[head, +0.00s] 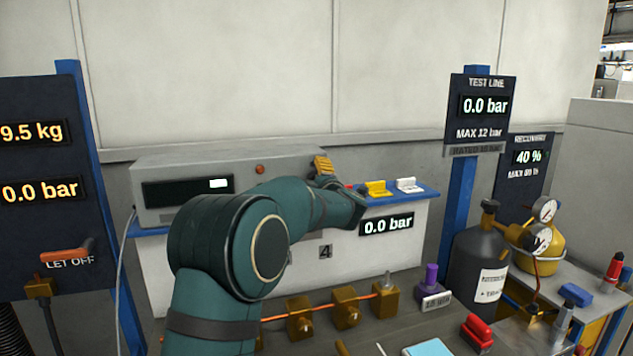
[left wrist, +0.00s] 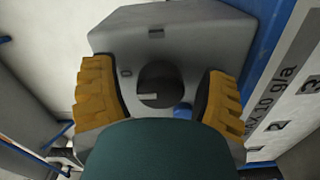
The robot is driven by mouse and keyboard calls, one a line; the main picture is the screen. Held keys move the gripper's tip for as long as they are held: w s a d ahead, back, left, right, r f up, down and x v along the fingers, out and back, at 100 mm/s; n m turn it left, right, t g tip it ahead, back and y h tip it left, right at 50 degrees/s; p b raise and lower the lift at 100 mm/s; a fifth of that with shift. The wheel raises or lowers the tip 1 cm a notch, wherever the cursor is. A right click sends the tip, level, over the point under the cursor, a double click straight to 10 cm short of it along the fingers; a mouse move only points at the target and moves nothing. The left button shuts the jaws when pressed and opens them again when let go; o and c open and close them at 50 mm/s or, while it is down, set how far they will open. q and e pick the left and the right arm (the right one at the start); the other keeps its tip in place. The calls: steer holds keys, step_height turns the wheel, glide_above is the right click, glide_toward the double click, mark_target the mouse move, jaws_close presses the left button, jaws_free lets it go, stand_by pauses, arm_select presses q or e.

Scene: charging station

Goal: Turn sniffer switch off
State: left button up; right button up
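The sniffer appears to be the grey box (head: 240,172) on the blue shelf, with a dark display and an orange lamp. In the left wrist view a dark round switch knob (left wrist: 160,82) sits on a grey housing (left wrist: 190,28). Its pale pointer mark points left, and a "0" is printed to its upper left. My left gripper (left wrist: 162,90) is open, its yellow fingers on either side of the knob with gaps between. In the head view my left gripper (head: 323,167) is at the box's right end, where my arm hides the knob. My right gripper is not in view.
Yellow (head: 377,188) and white (head: 408,185) small items stand on the shelf right of my gripper. Brass valves (head: 346,307) line the bench below. A dark cylinder (head: 480,262) and a yellow cylinder (head: 550,252) stand at right. An orange lever (head: 66,256) is at far left.

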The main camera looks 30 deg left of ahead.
arm_select(q)
steer(key=v, duration=1.2)
stand_by(0.4)
